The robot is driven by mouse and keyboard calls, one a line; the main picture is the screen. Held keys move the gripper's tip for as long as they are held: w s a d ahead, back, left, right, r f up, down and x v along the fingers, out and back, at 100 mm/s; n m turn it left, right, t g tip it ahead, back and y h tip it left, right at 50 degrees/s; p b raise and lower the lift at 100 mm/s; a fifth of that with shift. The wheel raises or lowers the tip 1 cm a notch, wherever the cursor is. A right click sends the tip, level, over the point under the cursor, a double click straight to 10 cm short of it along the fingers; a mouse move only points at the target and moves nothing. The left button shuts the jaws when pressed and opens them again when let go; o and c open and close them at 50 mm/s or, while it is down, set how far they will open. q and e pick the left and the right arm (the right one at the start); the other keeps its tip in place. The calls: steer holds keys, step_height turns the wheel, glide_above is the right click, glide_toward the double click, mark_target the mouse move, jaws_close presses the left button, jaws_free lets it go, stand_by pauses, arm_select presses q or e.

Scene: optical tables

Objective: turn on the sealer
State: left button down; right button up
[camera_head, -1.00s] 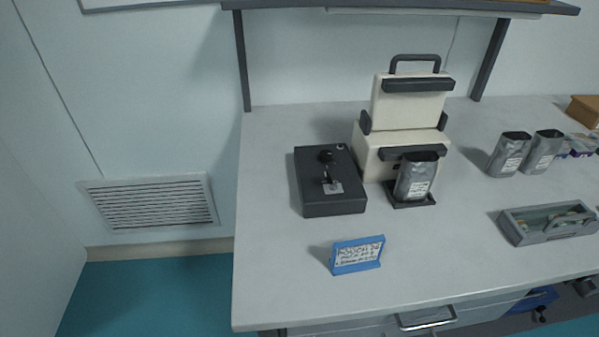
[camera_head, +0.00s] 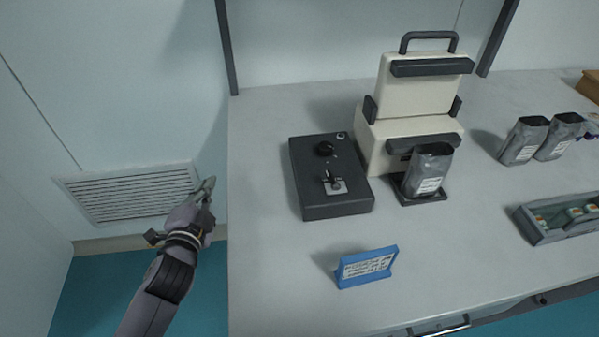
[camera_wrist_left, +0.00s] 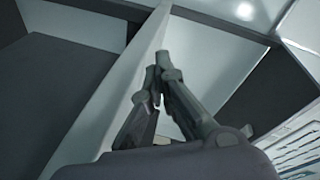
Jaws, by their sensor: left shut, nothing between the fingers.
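The sealer (camera_head: 418,98) is a cream machine with a black handle on its raised upper part, standing on the bench. A grey pouch (camera_head: 428,172) stands upright on the small black rest at its front. To its left lies a black control box (camera_head: 334,203) with a round black knob (camera_head: 325,149) and a toggle switch (camera_head: 334,184) on a silver plate. My left gripper (camera_head: 207,187) is shut and empty, left of the bench edge and apart from the box. Its closed fingers also show in the left wrist view (camera_wrist_left: 158,72). My right gripper is not in view.
A blue sign (camera_head: 367,267) stands at the front of the white bench (camera_head: 270,280). Two grey pouches (camera_head: 524,141) and a grey tray (camera_head: 552,229) are on the right. A shelf post (camera_head: 228,50) rises at the back left.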

arm_select(q)
steer(key=w+d+r+m+h, duration=0.1)
steer(key=d+r+m+h, duration=0.5)
steer(key=m, duration=0.5)
steer(key=w+d+r+m+h, duration=0.1)
steer(key=d+r+m+h, duration=0.4)
steer(key=r+m+h, duration=0.5)
step_height(320, 180, down, 3)
steer(key=s+d+m+g+h, duration=0.1)
steer(key=s+d+m+g, duration=0.15)
steer(key=m+g, duration=0.5)
steer(key=m+g+y, duration=0.2)
steer(key=m+g, duration=0.4)
steer(key=m, duration=0.5)
glide_toward(307, 190)
step_height(307, 190, up, 3)
steer(key=shift+s+r, duration=0.1)
steer(key=shift+r, duration=0.05)
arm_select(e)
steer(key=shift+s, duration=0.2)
arm_select(q)
steer(key=p+x, duration=0.3)
steer(key=x, duration=0.6)
steer(key=shift+d, duration=0.1)
steer(key=shift+d+f, duration=0.3)
steer(key=shift+d, duration=0.1)
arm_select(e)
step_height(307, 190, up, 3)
